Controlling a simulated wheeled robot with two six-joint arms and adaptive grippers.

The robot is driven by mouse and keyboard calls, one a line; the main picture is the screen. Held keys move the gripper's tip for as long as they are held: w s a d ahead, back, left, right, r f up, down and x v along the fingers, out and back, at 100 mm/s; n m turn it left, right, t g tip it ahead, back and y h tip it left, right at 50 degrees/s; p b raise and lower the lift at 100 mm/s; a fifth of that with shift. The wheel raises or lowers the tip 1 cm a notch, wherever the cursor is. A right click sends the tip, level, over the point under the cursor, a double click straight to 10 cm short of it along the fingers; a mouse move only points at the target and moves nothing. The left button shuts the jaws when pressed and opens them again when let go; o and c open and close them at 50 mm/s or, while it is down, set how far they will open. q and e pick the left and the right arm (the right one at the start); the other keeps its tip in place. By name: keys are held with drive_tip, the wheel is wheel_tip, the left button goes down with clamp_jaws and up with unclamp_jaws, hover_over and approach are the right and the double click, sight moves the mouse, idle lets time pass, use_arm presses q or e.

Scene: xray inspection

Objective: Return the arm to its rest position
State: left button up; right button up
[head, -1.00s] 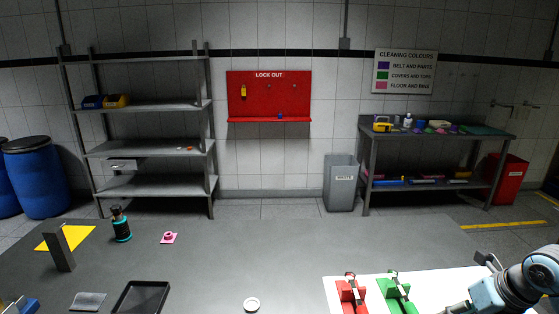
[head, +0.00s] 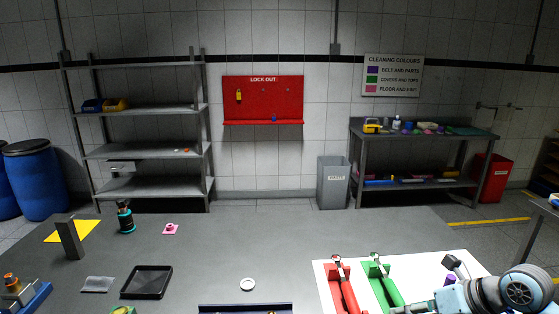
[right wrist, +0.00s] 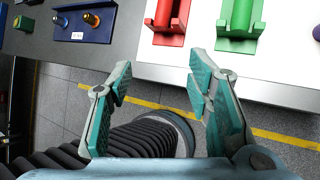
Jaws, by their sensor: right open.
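My right arm shows in the head view at the lower right, over the white board (head: 325,290); its fingers are not clearly seen there. In the right wrist view my right gripper (right wrist: 155,100) is open and empty, its teal-padded fingers apart over the floor beyond the table's edge. A red holder (head: 345,285) and a green holder (head: 383,280) stand on the white board. They also show in the right wrist view at the top, the red one (right wrist: 168,22) and the green one (right wrist: 240,25), clear of the fingers. My left gripper is not in view.
A black tray (head: 131,293), a white ring (head: 247,285), a pink piece (head: 170,229) and a teal-banded bottle (head: 125,218) stand on the grey table. A blue rack (right wrist: 82,28) with pegs sits near its edge. The floor below the gripper is open.

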drive_tip(key=s+a+r+m+t+y, duration=0.1)
drive_tip(key=a+r+m+t+y, duration=0.3)
drive_tip(key=a+r+t+y, duration=0.65)
drive_tip(key=d+f+m+t+h, duration=0.1)
drive_tip(key=d+m+t+h, duration=0.55)
drive_tip(key=m+h, duration=1.2)
drive_tip(key=s+d+f+m+g+h, duration=0.2)
drive_tip(key=s+d+f+m+g, duration=0.1)
drive_tip(key=d+f+m+g, duration=0.4)
drive_tip(key=s+a+f+m+g+y, duration=0.1)
drive_tip(key=s+a+f+m+g, duration=0.15)
drive_tip(key=s+f+g, duration=0.4)
drive_tip(key=s+a+f+m+g, duration=0.1)
drive_tip(key=s+f+m, duration=0.25)
drive_tip(key=f, duration=0.65)
drive_tip(key=s+a+f+g+y, duration=0.2)
drive_tip(key=s+a+f, duration=0.1)
drive_tip(key=s, duration=0.3)
drive_tip(key=s+a+f+g+y, duration=0.1)
drive_tip(key=s+a+f+g, duration=0.15)
drive_tip(key=s, duration=0.35)
wheel_tip(320, 180, down, 22)
drive_tip(key=s+d+g, duration=0.2)
drive_tip(key=s, duration=0.1)
drive_tip(key=s+f+g, duration=0.1)
drive_tip(key=s+f, duration=0.9)
drive_tip(key=s, duration=0.2)
drive_tip(key=shift+s+d+f+m, duration=0.15)
drive_tip(key=shift+m, duration=0.2)
